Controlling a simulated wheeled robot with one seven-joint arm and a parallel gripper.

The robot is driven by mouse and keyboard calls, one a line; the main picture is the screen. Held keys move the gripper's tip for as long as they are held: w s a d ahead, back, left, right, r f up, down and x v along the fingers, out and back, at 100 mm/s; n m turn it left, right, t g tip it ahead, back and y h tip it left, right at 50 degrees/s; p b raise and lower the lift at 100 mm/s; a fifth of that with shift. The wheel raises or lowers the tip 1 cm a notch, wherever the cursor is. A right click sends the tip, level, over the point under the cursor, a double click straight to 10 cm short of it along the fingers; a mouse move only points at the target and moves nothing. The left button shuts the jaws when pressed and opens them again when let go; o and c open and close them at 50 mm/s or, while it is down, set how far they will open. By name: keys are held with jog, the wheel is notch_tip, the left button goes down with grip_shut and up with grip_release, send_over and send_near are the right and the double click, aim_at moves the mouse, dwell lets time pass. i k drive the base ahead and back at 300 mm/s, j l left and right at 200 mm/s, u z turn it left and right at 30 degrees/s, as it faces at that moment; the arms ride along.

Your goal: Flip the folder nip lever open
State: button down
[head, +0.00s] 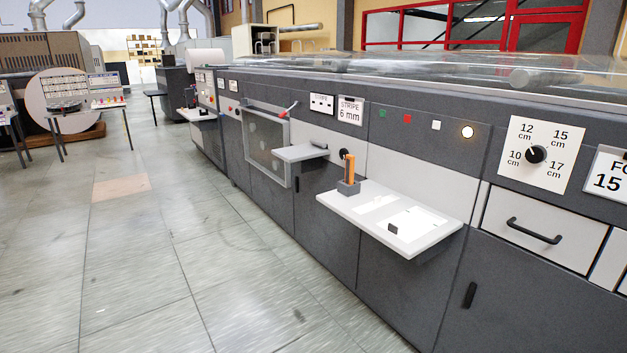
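A small lever with a red grip (288,108) sticks out from the long dark grey machine (330,235), above a framed see-through panel (266,147). It is small here, and I see no label naming it as the folder nip lever, nor can I tell its position. An orange upright piece (349,167) stands in a grey block on a white shelf (437,236); a dark round knob shows on the machine wall behind it. My gripper is not in view.
A smaller shelf (302,153) juts out left of the white shelf. A dial (536,154) and a drawer (545,228) are at the right. Open tiled floor (130,245) lies along the machine's left. Tables (90,105) stand at the far left.

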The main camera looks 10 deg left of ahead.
aim_at(297, 103)
jog(key=i+j+u, duration=0.35)
jog(key=i, duration=0.4)
jog(key=i+u, duration=0.4)
jog(key=i, duration=0.35)
jog(key=i+z, duration=0.1)
jog(key=i, duration=0.9)
jog(key=i+j+z, duration=0.1)
jog(key=i, duration=0.9)
jog(key=i+j+z, duration=0.2)
jog(key=i, duration=0.2)
jog(key=i+j+z, duration=0.2)
jog(key=i, duration=0.2)
